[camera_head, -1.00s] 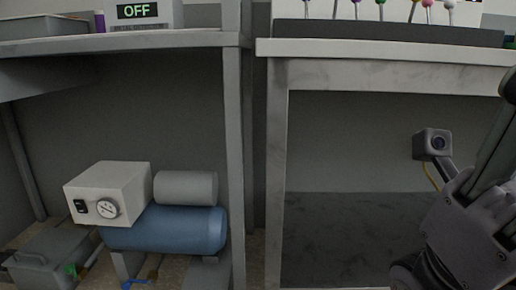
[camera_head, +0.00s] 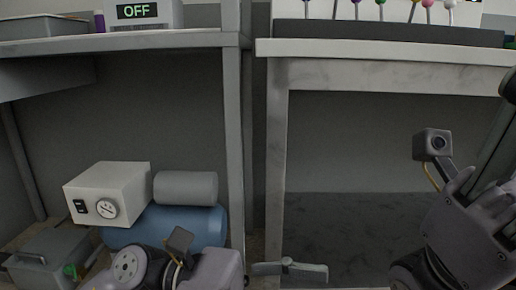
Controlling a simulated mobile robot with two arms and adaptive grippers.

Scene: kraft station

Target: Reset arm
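My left arm comes in low at the bottom left, with its grey wrist and small camera block in view. A flat grey piece (camera_head: 290,269) to the right of that wrist looks like part of my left gripper (camera_head: 288,268); whether its fingers are open or shut does not show. My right arm stands at the right edge, with its camera block raised in front of the right table's open underside. Part of my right gripper (camera_head: 488,205) seems to show there, cut off by the frame edge. I see nothing held in either.
A white-topped table (camera_head: 390,50) stands right, with several coloured-ball sticks (camera_head: 380,8) above it. A grey shelf (camera_head: 130,42) left carries a device reading OFF (camera_head: 138,12). Below it sit a blue compressor tank (camera_head: 205,222), a white box (camera_head: 108,190) and a grey toolbox (camera_head: 45,258).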

